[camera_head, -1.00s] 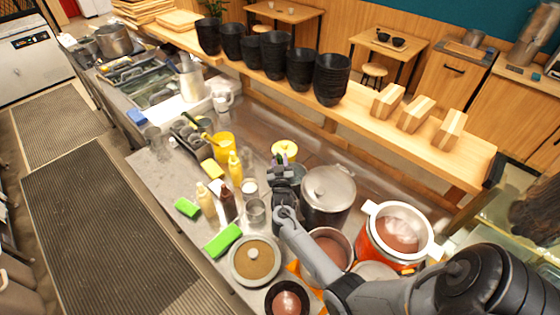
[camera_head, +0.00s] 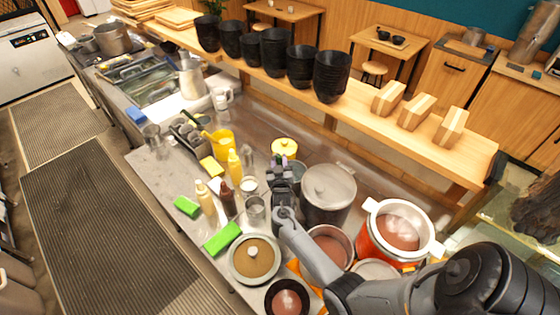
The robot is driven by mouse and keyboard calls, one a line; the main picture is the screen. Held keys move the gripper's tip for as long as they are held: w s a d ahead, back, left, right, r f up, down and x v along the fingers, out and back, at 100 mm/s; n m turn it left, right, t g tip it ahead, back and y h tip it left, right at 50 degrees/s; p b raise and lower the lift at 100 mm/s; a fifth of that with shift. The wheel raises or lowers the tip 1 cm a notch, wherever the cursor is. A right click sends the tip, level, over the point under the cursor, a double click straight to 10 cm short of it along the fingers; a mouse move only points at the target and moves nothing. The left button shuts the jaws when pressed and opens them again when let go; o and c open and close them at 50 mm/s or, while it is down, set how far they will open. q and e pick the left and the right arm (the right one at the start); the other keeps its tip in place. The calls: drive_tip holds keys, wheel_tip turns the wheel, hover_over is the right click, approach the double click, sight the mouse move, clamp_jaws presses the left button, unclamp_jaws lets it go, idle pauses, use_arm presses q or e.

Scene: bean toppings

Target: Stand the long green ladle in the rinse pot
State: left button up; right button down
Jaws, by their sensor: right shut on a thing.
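My right gripper (camera_head: 283,172) points down over the counter, between the dressing bottles and the lidded steel pot. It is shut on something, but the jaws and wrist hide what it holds. I cannot make out a long green ladle in the gripper or on the counter. No vessel shows clearly as the rinse pot; a dark pot (camera_head: 298,176) beside the gripper is partly hidden. My left gripper is not in view.
A lidded steel pot (camera_head: 328,190) stands just right of the gripper. An orange pot (camera_head: 398,232) stands farther right. A yellow-lidded container (camera_head: 284,147) is behind the gripper. Squeeze bottles (camera_head: 206,202) and green blocks (camera_head: 222,238) stand left. Black bowl stacks (camera_head: 331,75) line the shelf.

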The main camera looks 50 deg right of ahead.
drive_tip(key=shift+a+f, duration=0.1)
drive_tip(key=c, duration=0.7)
unclamp_jaws()
drive_tip(key=shift+c, duration=0.2)
drive_tip(key=r+p, duration=0.3)
drive_tip(key=r, duration=0.1)
drive_tip(key=a+r+p, duration=0.1)
drive_tip(key=r+p, duration=0.3)
drive_tip(key=w+a+r+p, duration=0.1)
drive_tip(key=r+p, duration=0.2)
drive_tip(key=shift+a+r, duration=0.25)
drive_tip(key=shift+r, duration=0.15)
drive_tip(key=shift+a+r+p, duration=0.15)
drive_tip(key=shift+r+p, duration=0.3)
drive_tip(key=shift+p, duration=0.1)
